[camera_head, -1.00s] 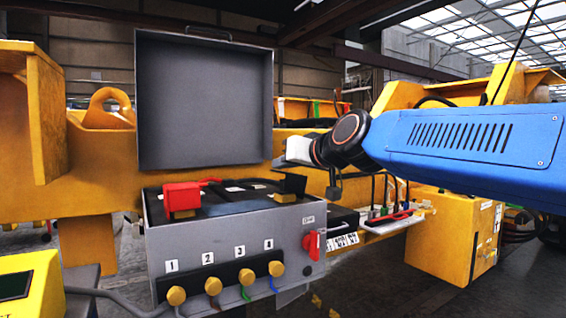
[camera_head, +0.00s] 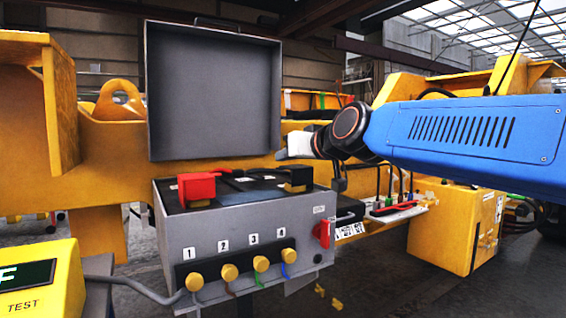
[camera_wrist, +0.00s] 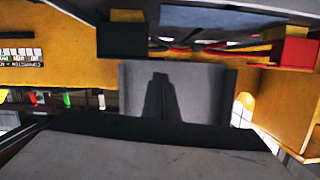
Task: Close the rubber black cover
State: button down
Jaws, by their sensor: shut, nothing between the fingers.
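The black cover (camera_head: 298,176) is at the right back of the open grey box, with yellow showing below its front edge. A red cover (camera_head: 197,186) sits at the left. The grey box (camera_head: 245,220) has its lid (camera_head: 213,90) standing upright. My gripper (camera_head: 282,153) is shut and empty, above and behind the black cover, near the lid's lower right corner, apparently apart from the cover.
A yellow beam (camera_head: 105,150) runs behind the box. A yellow tester (camera_head: 40,280) stands at the lower left. Cables hang from the box's numbered front plugs (camera_head: 230,271), beside a red switch (camera_head: 323,233). A yellow cabinet (camera_head: 455,225) stands to the right.

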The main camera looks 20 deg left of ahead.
jog(key=a+r+v, duration=0.1)
jog(key=r+v, duration=0.1)
jog(key=v, duration=0.9)
jog(key=s+d+f+m+g+h, duration=0.1)
jog(key=s+d+f+m+h, duration=0.15)
jog(key=d+f, duration=0.95)
jog(key=s+d+f+m+h, duration=0.15)
jog(key=d+f+h, duration=0.25)
jog(key=d+f, duration=0.8)
jog(key=s+d+f+m+g+h, duration=0.3)
jog(key=s+d+f+m+h, duration=0.2)
jog(key=s+d+f, duration=1.3)
notch_tip(320, 180, down, 3)
jog(key=shift+d+f+g, duration=0.25)
jog(key=shift+d+g, duration=0.15)
jog(key=shift+d, duration=0.6)
